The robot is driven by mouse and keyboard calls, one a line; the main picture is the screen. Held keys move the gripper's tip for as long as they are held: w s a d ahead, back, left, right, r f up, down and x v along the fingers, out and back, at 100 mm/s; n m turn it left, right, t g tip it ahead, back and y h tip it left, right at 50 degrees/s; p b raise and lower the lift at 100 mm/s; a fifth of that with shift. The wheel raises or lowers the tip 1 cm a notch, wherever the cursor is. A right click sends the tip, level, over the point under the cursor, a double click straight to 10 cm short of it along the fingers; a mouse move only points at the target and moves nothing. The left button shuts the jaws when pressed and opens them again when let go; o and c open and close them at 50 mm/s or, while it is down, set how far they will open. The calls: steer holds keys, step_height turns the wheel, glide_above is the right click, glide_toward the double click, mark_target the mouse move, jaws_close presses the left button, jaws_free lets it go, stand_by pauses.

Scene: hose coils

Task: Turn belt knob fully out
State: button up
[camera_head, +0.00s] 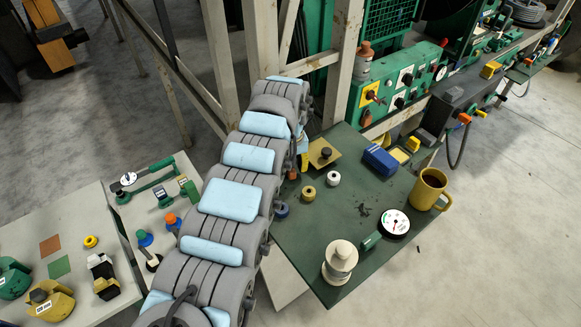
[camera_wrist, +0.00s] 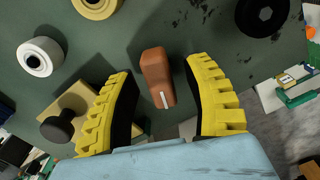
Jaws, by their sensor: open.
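An orange-brown knob with a white line (camera_wrist: 157,75) stands on the dark green table top, between my fingers in the wrist view. In the head view a small part of it (camera_head: 292,174) shows beside my arm. I take it for the belt knob, though no label shows. My gripper (camera_wrist: 159,67) is open, with a yellow ribbed finger on each side of the knob. Gaps show on both sides and I see no contact. In the head view my arm hides most of the gripper. A black knob on a tan plate (camera_head: 325,152) stands nearby, also in the wrist view (camera_wrist: 62,127).
A white roll (camera_head: 333,178), a yellow roll (camera_head: 308,193) and a dark roll (camera_head: 281,210) stand close around the gripper. A blue box (camera_head: 380,160), a yellow mug (camera_head: 429,188), a dial gauge (camera_head: 394,223) and a cream container (camera_head: 340,262) stand farther right and in front.

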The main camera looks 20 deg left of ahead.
jaws_close()
steer(key=shift+n, duration=0.3)
steer(key=shift+d+f+n+b, duration=0.15)
steer(key=shift+n+b, duration=0.35)
steer(key=shift+n, duration=0.6)
steer(key=shift+n+b, duration=0.4)
steer(key=shift+n, duration=0.3)
